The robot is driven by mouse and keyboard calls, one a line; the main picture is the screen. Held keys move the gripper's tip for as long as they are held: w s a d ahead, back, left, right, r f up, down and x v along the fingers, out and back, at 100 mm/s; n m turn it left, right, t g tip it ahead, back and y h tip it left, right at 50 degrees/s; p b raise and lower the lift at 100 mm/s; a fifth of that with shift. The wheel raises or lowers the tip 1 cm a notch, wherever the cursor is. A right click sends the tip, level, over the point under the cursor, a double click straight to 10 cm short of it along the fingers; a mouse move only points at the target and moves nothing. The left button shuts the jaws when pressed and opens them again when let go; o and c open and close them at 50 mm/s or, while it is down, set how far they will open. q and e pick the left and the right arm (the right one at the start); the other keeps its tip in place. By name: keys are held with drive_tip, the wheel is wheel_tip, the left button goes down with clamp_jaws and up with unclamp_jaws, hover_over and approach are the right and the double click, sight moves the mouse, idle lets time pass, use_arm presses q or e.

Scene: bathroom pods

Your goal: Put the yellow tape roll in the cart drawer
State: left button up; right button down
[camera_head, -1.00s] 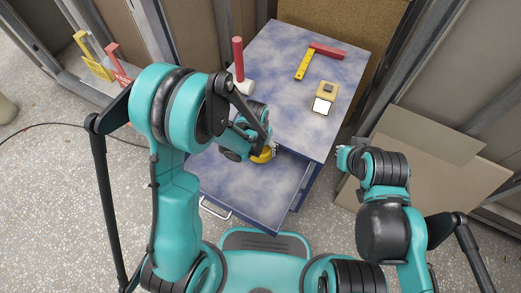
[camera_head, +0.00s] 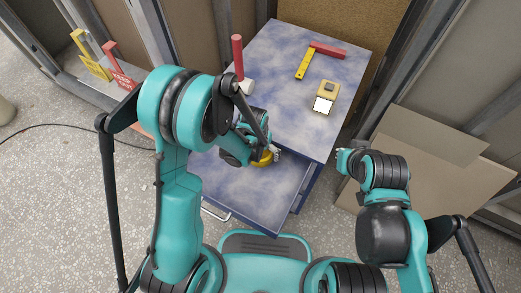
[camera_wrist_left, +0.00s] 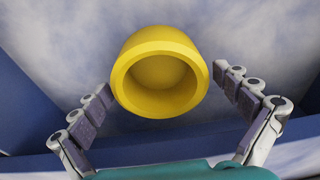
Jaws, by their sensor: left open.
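The yellow tape roll (camera_head: 264,159) is at the back of the open cart drawer (camera_head: 250,192), close to the cart body, partly hidden by my left gripper. In the left wrist view the tape roll (camera_wrist_left: 160,72) shows between the two spread fingers, with a gap on each side. The drawer's pale floor and dark blue walls lie behind it; I cannot tell whether it rests on the floor. My left gripper (camera_wrist_left: 170,95) is open around the roll. My right gripper (camera_head: 342,160) is right of the cart, away from the roll, too small to read.
A cardboard box (camera_head: 425,165) stands to the right. Yellow and red signs (camera_head: 90,60) stand at the back left.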

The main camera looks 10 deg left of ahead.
use_arm(q)
drive_tip(key=shift+r, duration=0.2)
wheel_tip(320, 180, up, 12)
drive_tip(key=s+p, duration=0.2)
drive_tip(key=p, duration=0.3)
drive_tip(key=s+a+r+n+t, duration=0.2)
drive_tip(key=s+a+r, duration=0.3)
drive_tip(key=r, duration=0.3)
drive_tip(key=s+a+r+n+t, duration=0.2)
drive_tip(key=s+a+r+t, duration=0.1)
drive_tip(key=a+r, duration=0.4)
drive_tip(key=shift+s+a+r+t+y, duration=0.3)
drive_tip(key=shift+s+a+r+y, duration=0.1)
drive_tip(key=shift+s+r, duration=0.4)
